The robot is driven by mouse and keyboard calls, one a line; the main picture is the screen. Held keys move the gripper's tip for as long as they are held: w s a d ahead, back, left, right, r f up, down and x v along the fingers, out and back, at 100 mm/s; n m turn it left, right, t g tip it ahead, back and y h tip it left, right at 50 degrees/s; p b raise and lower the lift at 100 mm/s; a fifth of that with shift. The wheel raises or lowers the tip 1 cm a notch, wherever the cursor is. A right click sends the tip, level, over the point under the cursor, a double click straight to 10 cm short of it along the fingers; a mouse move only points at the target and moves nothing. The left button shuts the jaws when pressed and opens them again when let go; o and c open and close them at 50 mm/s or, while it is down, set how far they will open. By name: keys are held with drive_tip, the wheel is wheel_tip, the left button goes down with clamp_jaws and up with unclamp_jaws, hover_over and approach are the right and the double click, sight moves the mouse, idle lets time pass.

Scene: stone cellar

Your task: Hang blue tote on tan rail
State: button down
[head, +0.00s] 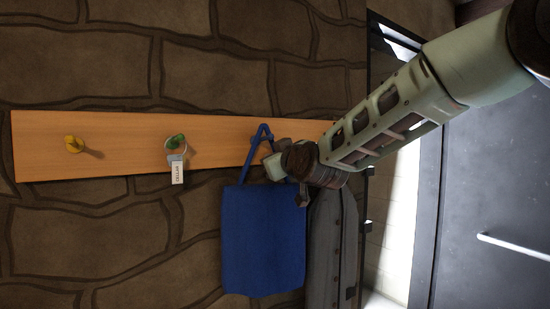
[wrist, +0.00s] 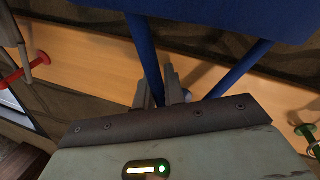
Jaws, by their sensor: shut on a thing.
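The tan rail (head: 110,135) runs across the stone wall, with a yellow peg (head: 73,144) at left and a green peg (head: 177,140) near its middle. A red peg (wrist: 12,78) shows at the left of the wrist view. The blue tote (head: 262,240) hangs upright below my gripper (head: 262,146), in front of the rail's right part. My gripper is shut on the tote's strap (wrist: 146,60), near the top of its loop. The tote body fills the top of the wrist view (wrist: 210,15). I cannot tell whether a peg lies behind the strap.
A ring with a pale tag (head: 177,172) hangs on the green peg. A long grey object (head: 331,245) is close to the tote's right side, below the rail's right end. A dark panel with a light handle (head: 510,246) stands at far right.

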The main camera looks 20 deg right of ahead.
drive_tip(key=c, duration=1.4)
unclamp_jaws()
drive_tip(key=shift+s, duration=0.1)
drive_tip(key=s+d, duration=0.1)
drive_tip(key=s, duration=1.6)
drive_tip(key=shift+d+b, duration=0.3)
drive_tip(key=shift+b, duration=0.1)
drive_tip(key=shift+s, duration=0.1)
